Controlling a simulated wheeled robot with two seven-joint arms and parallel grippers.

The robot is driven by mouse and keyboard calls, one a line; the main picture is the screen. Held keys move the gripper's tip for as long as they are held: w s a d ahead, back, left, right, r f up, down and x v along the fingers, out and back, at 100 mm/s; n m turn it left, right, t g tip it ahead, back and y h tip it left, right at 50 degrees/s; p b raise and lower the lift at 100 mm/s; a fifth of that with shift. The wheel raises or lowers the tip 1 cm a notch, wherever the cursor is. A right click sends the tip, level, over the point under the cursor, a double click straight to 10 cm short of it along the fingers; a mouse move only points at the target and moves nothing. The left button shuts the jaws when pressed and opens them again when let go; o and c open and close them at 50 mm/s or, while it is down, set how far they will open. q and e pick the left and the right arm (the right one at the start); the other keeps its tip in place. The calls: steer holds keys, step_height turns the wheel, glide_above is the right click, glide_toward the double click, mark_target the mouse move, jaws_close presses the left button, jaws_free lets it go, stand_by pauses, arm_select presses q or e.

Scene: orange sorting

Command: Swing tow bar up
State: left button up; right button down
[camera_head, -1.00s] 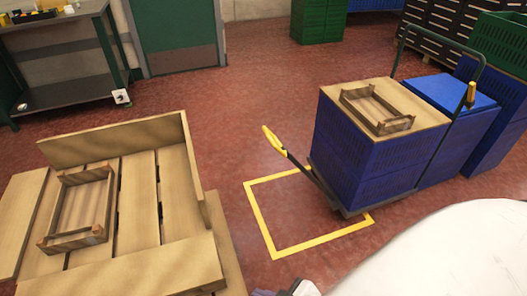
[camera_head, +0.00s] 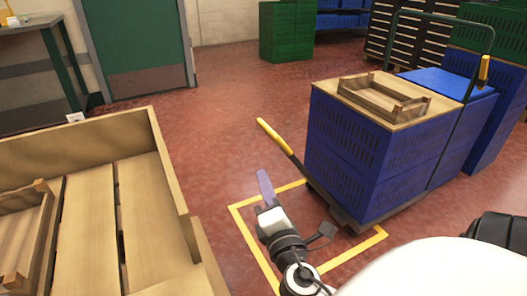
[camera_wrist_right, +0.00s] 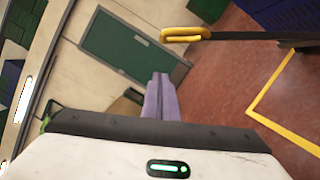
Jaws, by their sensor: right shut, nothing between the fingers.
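The tow bar (camera_head: 289,146) is a dark bar with a yellow handle. It slopes up and to the left from the low front of the cart (camera_head: 340,212), which carries blue crates (camera_head: 352,165). In the right wrist view the tow bar (camera_wrist_right: 230,36) crosses the upper right, its yellow loop handle near the top middle. My right gripper (camera_head: 264,178) is just below and left of the bar in the head view, apart from it. Its purple fingers (camera_wrist_right: 158,95) are together with nothing between them. My left gripper is not in view.
A yellow floor square (camera_head: 240,225) surrounds the area under my right arm. A wooden bin (camera_head: 165,165) stands at the left. A wooden tray (camera_head: 385,98) sits on the cart's board. Red floor behind the tow bar is clear.

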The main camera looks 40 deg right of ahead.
steer(key=w+d+r, duration=0.2)
steer(key=w+d, duration=0.5)
steer(key=d, duration=0.1)
steer(key=shift+w+d+r, duration=0.2)
steer(key=shift+d+r, duration=0.05)
steer(key=shift+r, duration=0.05)
stand_by(0.3)
